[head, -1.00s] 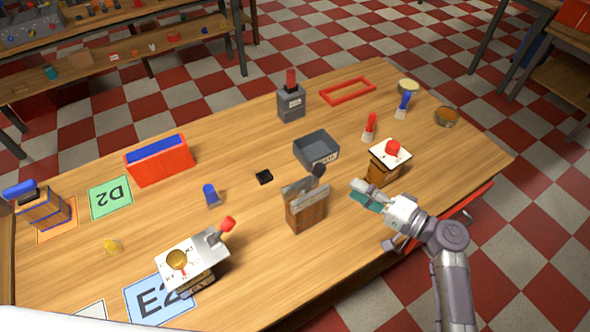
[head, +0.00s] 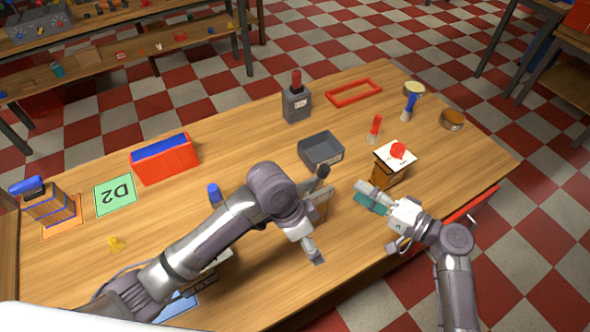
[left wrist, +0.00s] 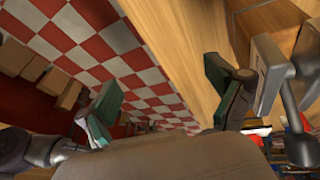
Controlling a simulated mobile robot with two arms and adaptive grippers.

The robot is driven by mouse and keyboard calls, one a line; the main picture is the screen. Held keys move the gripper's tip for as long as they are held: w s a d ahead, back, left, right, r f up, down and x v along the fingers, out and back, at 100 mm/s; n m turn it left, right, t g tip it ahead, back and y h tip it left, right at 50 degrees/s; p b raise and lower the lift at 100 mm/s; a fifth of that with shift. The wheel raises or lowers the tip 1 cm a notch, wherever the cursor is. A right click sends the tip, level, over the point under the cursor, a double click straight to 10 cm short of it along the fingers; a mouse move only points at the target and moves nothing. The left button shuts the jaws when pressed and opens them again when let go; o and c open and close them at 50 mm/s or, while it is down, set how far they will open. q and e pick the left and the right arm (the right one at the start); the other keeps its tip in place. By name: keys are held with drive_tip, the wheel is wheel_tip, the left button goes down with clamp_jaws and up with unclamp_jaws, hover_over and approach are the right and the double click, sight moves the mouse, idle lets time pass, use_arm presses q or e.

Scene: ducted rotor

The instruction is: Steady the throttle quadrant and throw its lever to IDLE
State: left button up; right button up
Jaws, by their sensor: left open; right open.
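The throttle quadrant appears to be the wooden block with grey top plates (head: 321,206) and a dark-knobbed lever (head: 322,173), near the table's middle. My left arm hides most of its block. In the left wrist view its grey plate (left wrist: 268,66) and a grey rod show at the right, beside one finger. My left gripper (head: 314,247) is open, in front of the quadrant; its spread, empty fingers show in the left wrist view (left wrist: 162,92). My right gripper (head: 372,197) is open and empty, right of the quadrant. I cannot read any IDLE mark.
A box with a red knob (head: 397,152) stands just beyond my right gripper. A grey tray (head: 320,150) lies behind the quadrant. A grey box with a red handle (head: 296,103) and a red bin (head: 165,163) stand farther back.

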sight(311, 191)
use_arm(q)
drive_tip(key=w+a+r+n+t, duration=0.2)
drive_tip(key=w+a+r+t, duration=0.15)
drive_tip(key=w+r, duration=0.65)
drive_tip(key=shift+g+y, duration=0.25)
drive_tip(key=shift+y, duration=0.05)
drive_tip(key=x, duration=0.4)
drive_tip(key=w+x, duration=0.1)
drive_tip(key=x, duration=0.9)
drive_tip(key=shift+w+a+f, duration=0.15)
drive_tip(key=shift+w+a, duration=0.15)
drive_tip(key=shift+a, duration=0.05)
drive_tip(key=c, duration=1.6)
